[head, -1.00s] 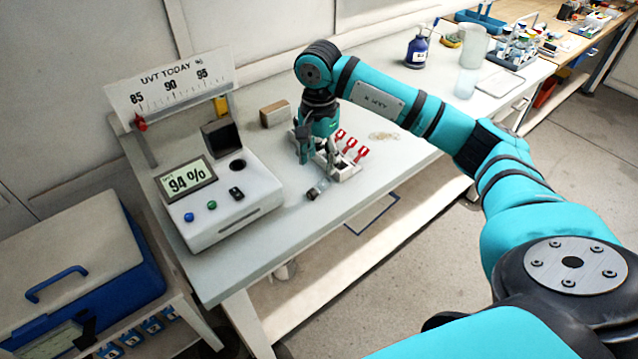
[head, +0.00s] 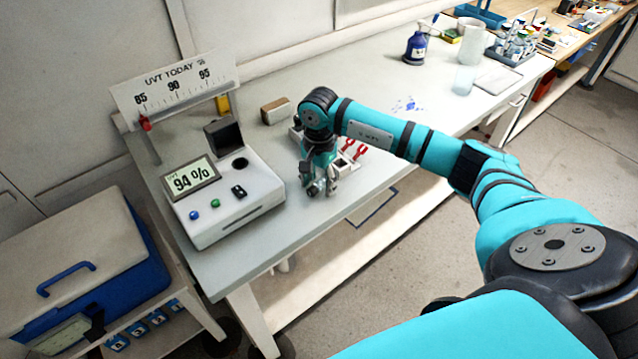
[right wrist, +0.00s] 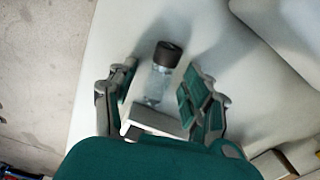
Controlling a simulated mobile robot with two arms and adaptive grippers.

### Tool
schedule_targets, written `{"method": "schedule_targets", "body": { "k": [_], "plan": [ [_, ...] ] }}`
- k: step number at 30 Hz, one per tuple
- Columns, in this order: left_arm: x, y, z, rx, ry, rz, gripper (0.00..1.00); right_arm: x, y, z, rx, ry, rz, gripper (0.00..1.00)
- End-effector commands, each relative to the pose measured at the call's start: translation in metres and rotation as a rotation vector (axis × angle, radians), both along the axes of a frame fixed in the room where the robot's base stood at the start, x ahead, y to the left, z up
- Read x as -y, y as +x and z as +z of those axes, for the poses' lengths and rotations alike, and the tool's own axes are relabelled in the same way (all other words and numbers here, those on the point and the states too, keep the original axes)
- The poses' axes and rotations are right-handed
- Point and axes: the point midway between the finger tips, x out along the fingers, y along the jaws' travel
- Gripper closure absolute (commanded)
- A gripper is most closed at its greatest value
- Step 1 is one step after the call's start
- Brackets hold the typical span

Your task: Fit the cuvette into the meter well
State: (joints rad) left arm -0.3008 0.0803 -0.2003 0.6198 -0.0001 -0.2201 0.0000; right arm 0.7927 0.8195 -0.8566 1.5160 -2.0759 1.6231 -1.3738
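The cuvette (right wrist: 157,84), a small clear vial with a black cap (right wrist: 168,54), appears to lie on the table by the front edge. My right gripper (right wrist: 161,88) is over it with its fingers apart, one on each side. Gaps show between fingers and vial. In the head view the right gripper (head: 318,186) points down at the table and mostly hides the cuvette. The white meter (head: 236,206) stands to its left, its screen (head: 190,178) reading 94 %. The round dark well (head: 240,163) is on its top, in front of a raised dark lid (head: 222,138). My left gripper is out of view.
A white rack with red clips (head: 354,150) stands just behind the right gripper; a white block shows between the fingers in the wrist view. A cardboard-coloured block (head: 276,111) lies behind. A UVT scale board (head: 175,88) rises behind the meter. The table (head: 262,262) is clear in front.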

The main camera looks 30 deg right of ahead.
Motion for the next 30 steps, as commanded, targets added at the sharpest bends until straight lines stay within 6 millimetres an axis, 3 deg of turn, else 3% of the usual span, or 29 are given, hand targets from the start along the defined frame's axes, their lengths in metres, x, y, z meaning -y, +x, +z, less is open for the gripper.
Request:
{"method": "schedule_targets", "body": {
  "k": [1, 11, 22, 30],
  "plan": [
    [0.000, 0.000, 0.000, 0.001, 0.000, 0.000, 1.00, 0.000, 0.000, 0.000, 0.000, 0.000, 0.000, 0.58],
    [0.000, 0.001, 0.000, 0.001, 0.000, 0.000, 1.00, 0.000, 0.000, 0.000, 0.000, 0.000, 0.000, 1.00],
    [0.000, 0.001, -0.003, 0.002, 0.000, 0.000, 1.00, 0.000, 0.000, 0.005, 0.002, 0.001, 0.001, 1.00],
    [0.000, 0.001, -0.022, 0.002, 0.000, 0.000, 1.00, -0.002, -0.005, 0.034, 0.001, -0.001, 0.004, 1.00]
  ]
}}
